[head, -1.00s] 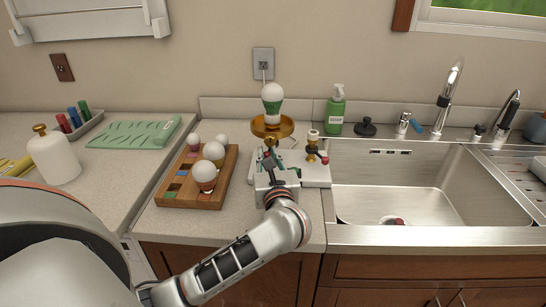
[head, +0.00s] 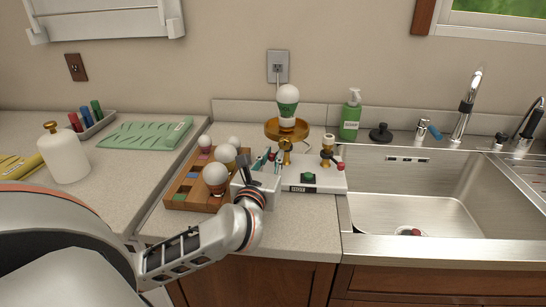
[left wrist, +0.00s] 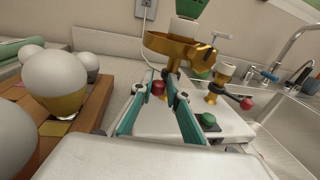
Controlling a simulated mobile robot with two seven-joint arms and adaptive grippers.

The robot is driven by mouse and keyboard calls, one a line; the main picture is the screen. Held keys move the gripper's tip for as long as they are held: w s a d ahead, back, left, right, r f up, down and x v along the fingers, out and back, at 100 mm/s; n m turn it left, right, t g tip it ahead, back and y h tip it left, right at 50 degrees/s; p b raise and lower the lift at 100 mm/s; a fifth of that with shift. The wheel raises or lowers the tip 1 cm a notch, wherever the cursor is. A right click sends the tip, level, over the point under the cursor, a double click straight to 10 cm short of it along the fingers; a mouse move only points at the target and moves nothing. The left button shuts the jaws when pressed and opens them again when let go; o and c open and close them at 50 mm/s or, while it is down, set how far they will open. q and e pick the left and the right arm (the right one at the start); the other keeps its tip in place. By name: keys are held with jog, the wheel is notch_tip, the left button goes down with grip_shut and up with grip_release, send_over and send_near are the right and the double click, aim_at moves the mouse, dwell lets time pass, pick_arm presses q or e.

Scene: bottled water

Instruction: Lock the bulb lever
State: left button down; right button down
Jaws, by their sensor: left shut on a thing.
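A bulb with a green collar (head: 288,96) stands upright above a gold dish (head: 272,128) on a white fixture (head: 322,184). Its lever's red knob (left wrist: 158,88) shows between the fingers in the left wrist view; the head view does not show it clearly. My left gripper (head: 268,158) is at the left side of the fixture, with its teal fingers (left wrist: 160,84) closed on this knob. A second lever with a red knob (head: 341,167) sits at the fixture's right side, apart from the gripper. My right gripper is not in view.
A wooden tray (head: 178,197) with several bulbs lies close left of my gripper. A green button (head: 308,177) is on the fixture's front. The sink (head: 400,220) is to the right; a soap bottle (head: 350,116) stands behind.

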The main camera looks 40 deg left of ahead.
pick_arm(q)
jog(key=shift+a+r, duration=0.2)
jog(key=shift+a, duration=0.15)
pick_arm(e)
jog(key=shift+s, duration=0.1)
pick_arm(q)
jog(key=c, duration=2.2)
grip_release()
jog(key=shift+o, duration=0.9)
jog(key=shift+w+a+f, duration=0.15)
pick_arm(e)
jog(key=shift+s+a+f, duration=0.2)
pick_arm(q)
jog(key=shift+d, duration=0.2)
jog(key=shift+s+d, duration=0.25)
jog(key=shift+s, duration=0.2)
jog(key=v, duration=0.6)
jog(key=shift+s, duration=0.3)
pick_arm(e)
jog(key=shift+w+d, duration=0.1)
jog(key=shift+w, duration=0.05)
